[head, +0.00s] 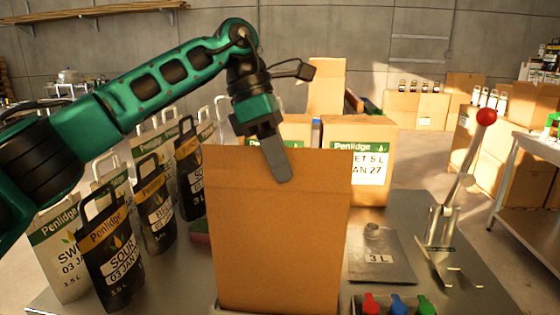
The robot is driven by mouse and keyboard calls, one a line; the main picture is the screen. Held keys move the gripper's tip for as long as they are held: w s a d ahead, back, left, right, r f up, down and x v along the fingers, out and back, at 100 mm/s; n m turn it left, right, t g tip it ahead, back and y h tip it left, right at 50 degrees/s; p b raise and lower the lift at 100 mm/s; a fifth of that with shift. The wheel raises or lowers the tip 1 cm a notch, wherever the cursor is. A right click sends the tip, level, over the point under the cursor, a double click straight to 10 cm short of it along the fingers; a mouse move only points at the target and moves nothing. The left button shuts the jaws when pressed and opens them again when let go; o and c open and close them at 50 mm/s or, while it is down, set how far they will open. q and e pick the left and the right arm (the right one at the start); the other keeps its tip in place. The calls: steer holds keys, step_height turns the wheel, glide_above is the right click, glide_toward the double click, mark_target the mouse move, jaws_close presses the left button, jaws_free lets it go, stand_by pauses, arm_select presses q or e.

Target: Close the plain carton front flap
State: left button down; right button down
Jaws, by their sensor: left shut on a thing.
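The plain brown carton (280,250) stands at the front middle of the metal table, its blank front wall facing me. Its front flap (325,170) stands up from a crease along the top of that wall. The carton's inside and other flaps are hidden. My right gripper is not in view.
Several Penlidge pouches (110,250) stand close on the left. Printed Penlidge cartons (358,140) stand behind. Red, blue and green caps (398,306) sit at the front right.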

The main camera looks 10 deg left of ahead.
arm_select(q)
steer(key=c, duration=1.3)
jaws_free()
steer(key=shift+c, duration=0.2)
steer(key=shift+r, duration=0.1)
steer(key=v, duration=1.2)
steer(key=shift+r, duration=0.4)
steer(key=shift+w+a, duration=0.1)
